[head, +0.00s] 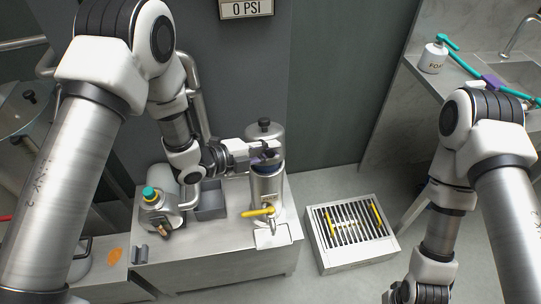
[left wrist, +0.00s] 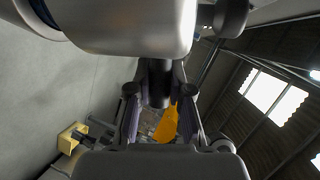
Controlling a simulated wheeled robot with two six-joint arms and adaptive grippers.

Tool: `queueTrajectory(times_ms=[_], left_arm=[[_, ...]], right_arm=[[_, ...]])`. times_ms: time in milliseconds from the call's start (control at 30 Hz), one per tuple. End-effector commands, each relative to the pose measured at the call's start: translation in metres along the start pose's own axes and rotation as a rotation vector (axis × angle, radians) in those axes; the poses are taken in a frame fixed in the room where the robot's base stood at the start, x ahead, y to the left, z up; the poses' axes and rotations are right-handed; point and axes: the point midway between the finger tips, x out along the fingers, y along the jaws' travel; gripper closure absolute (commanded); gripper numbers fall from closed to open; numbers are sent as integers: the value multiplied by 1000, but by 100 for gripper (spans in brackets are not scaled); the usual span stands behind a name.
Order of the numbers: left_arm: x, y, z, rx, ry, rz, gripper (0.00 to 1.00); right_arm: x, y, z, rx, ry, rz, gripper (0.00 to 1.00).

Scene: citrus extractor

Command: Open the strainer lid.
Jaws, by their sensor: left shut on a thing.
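The strainer (head: 267,187) is an upright metal cylinder on the steel cabinet, with a dark blue band near its top. Its domed metal lid (head: 264,134) with a black knob on top shows above my left gripper (head: 268,152). The left gripper reaches in from the left and is shut on a black handle at the lid's front. In the left wrist view this black handle (left wrist: 160,85) stands between the two fingers, under a large metal surface. The gripper hides the joint between lid and body, so I cannot tell how far the lid is open.
A yellow-handled valve (head: 258,211) sits low on the strainer's front. A jug with a teal cap (head: 150,193) and a grey bin (head: 210,213) stand to the left. A floor grate (head: 352,247) lies right of the cabinet.

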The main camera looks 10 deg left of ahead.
Motion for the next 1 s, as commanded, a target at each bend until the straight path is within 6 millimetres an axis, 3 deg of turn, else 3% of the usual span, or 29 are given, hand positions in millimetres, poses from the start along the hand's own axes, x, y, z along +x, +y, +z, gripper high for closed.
queueTrajectory(times_ms=[33,300,967,1000], left_arm=[[-1,-11,2,-26,6,9,100],[-1,-32,14,-172,38,69,100],[1,-38,22,-244,54,99,100],[1,-38,22,-244,54,99,67]], right_arm=[[-9,0,0,0,0,0,100],[-24,0,0,0,0,0,100],[-30,0,0,0,0,0,100],[-30,0,0,0,0,0,100]])
